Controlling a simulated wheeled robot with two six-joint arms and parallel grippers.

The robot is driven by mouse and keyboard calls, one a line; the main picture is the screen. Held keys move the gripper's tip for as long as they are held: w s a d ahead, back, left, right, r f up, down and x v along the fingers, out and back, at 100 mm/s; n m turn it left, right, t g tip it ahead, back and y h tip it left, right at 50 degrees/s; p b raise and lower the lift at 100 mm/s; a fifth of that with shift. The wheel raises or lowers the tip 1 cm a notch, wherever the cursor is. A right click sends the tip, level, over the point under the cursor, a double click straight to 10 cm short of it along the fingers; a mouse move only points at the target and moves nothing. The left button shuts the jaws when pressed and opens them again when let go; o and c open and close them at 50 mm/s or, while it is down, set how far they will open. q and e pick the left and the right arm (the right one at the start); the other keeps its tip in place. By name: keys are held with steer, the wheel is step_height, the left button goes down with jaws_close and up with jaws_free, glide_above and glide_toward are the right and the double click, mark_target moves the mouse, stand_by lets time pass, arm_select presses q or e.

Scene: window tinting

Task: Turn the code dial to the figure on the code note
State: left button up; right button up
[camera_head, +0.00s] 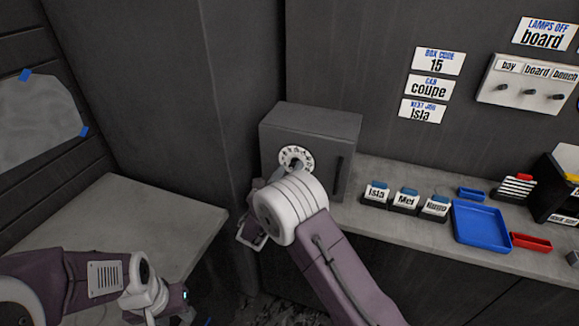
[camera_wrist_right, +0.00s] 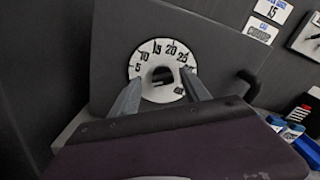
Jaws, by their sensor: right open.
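The code note (camera_head: 437,61) on the back wall reads "BOX CODE 15". The code dial (camera_head: 291,153) is a white disc on the front of a grey box (camera_head: 325,122). In the right wrist view the dial (camera_wrist_right: 143,72) shows 5, 10, 15, 20, 25 and a partly covered figure, around a dark centre knob (camera_wrist_right: 162,75). Which figure is set I cannot tell. My right gripper (camera_wrist_right: 160,92) is open, its fingers on either side of the knob; whether they touch it is unclear. My left gripper (camera_head: 178,303) is low at the left, its fingers not clear.
The counter at right holds name-labelled holders (camera_head: 406,202), a blue tray (camera_head: 480,222) and a red tray (camera_head: 531,242). A switch panel (camera_head: 530,85) hangs above. A bare bench top (camera_head: 110,220) lies at left.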

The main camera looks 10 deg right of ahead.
steer(key=shift+w+d+r, duration=0.1)
steer(key=shift+w+d, duration=0.35)
steer(key=shift+d, duration=0.1)
steer(key=shift+a, duration=0.1)
steer(key=shift+c, duration=0.9)
jaws_close()
steer(key=shift+f+m+b, duration=0.2)
steer(key=shift+m+b, duration=0.3)
steer(key=shift+b, duration=0.25)
steer(key=shift+s+d+m+b, duration=0.15)
steer(key=shift+m+b, duration=4.1)
steer(key=shift+b, duration=2.2)
steer(key=shift+s+d+m+b, duration=0.15)
steer(key=shift+m+b, duration=4.1)
steer(key=shift+b, duration=2.2)
steer(key=shift+w, duration=0.1)
steer(key=shift+o, duration=0.9)
jaws_free()
